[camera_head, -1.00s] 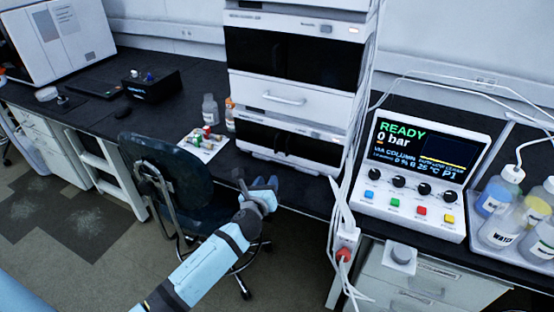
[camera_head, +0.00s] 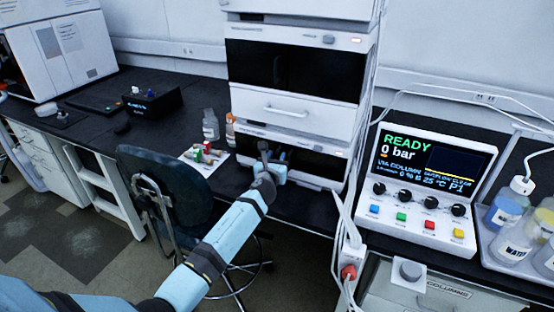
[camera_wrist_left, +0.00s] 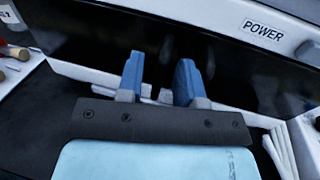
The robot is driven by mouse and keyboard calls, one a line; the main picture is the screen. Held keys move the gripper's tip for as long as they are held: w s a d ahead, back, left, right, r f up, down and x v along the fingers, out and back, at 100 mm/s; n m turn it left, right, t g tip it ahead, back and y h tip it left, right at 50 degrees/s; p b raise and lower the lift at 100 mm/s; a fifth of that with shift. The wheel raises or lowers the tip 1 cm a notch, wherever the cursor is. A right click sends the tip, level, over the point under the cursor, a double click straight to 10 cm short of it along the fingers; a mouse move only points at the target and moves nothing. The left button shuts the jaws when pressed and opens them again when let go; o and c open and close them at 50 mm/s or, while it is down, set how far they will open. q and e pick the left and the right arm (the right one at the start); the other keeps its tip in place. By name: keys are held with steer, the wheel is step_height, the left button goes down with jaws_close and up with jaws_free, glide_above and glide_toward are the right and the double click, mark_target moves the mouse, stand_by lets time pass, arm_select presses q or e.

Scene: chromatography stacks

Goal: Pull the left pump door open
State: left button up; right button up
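The bottom module of the white stack has a glossy black front (camera_head: 322,164), which I take to be where the pump doors are. It looks closed. In the left wrist view this black front (camera_wrist_left: 90,42) fills the space ahead, with two faint dark upright shapes beyond the fingertips; I cannot tell whether they are handles or reflections. My left gripper (camera_head: 272,156) is in front of the left part of this module. In the left wrist view its two blue fingers (camera_wrist_left: 160,75) are apart with nothing between them. Contact with the front is not clear. My right gripper is out of view.
A chair (camera_head: 165,200) stands left of my left arm. Bottles (camera_head: 210,125) and a white sheet with vials (camera_head: 205,157) lie left of the stack. A control box (camera_head: 425,190) and white cables are at right.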

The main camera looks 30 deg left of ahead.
arm_select(q)
steer(key=shift+w+a, duration=0.1)
steer(key=shift+w, duration=0.4)
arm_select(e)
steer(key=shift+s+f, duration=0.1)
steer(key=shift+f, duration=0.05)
arm_select(q)
jaws_close()
steer(key=shift+s, duration=0.1)
